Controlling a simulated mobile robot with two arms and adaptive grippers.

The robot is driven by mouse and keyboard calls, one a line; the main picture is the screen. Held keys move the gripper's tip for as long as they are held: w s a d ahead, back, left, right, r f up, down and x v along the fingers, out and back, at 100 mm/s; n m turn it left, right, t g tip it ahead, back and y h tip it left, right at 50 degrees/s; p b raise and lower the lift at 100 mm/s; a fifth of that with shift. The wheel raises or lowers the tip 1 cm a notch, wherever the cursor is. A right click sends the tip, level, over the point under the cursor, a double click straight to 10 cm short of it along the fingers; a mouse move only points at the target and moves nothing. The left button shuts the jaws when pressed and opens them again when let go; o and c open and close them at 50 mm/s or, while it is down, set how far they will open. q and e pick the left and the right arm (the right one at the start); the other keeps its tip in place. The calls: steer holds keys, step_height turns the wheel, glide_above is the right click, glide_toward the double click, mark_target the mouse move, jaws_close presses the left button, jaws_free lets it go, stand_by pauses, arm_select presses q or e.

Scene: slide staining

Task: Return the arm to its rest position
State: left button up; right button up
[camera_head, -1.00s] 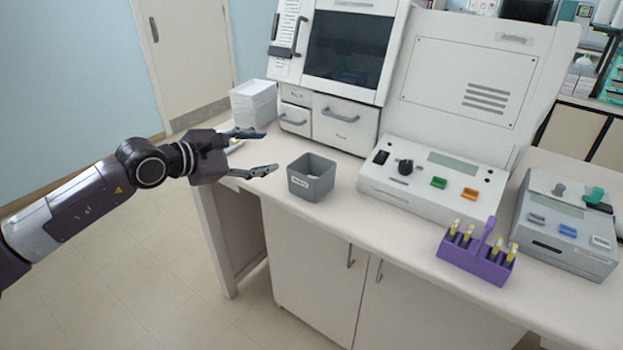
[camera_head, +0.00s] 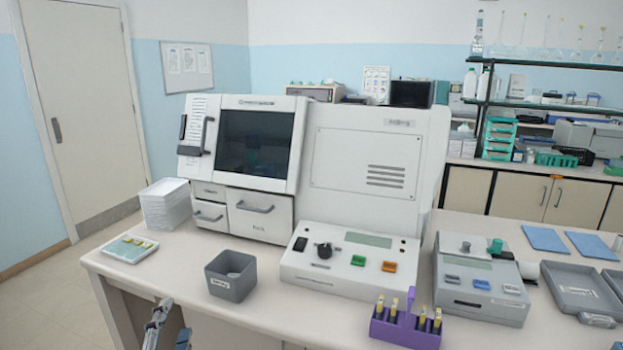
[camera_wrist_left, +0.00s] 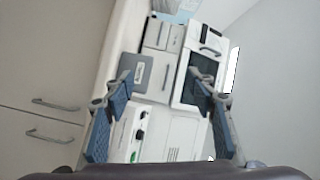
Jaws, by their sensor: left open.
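My left gripper (camera_head: 168,328) shows at the bottom of the head view, in front of the bench's front edge and below the grey bin. Only its fingers are in the picture; they stand apart with nothing between them. In the left wrist view the two blue-padded fingers (camera_wrist_left: 160,105) are spread wide and empty, with the bench and machines seen at a distance beyond them. The rest of my left arm is outside the head view. My right gripper is in neither view.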

arm_select(q)
steer(key=s+f+n+g, duration=0.75)
steer(key=s+f, duration=0.45)
steer(key=f, duration=0.4)
steer(key=s+d+f+n+g+h, duration=0.1)
steer(key=s+d+f+n+g, duration=0.2)
steer(key=s, duration=0.5)
steer(key=s+d+f+n+g+h, duration=0.1)
steer(key=s+d+f+g+h, duration=0.25)
steer(key=s, duration=0.55)
step_height(320, 180, down, 29)
steer(key=s+g+y, duration=0.1)
steer(key=s+y, duration=0.1)
steer(key=s+a+f, duration=0.1)
steer(key=s+f, duration=0.6)
steer(key=s, duration=0.1)
steer(key=s+a+f+g, duration=0.1)
steer(key=s+a+f, duration=0.1)
steer(key=s+f, duration=0.6)
steer(key=shift+s+a+m, duration=0.25)
steer(key=shift+m, duration=0.1)
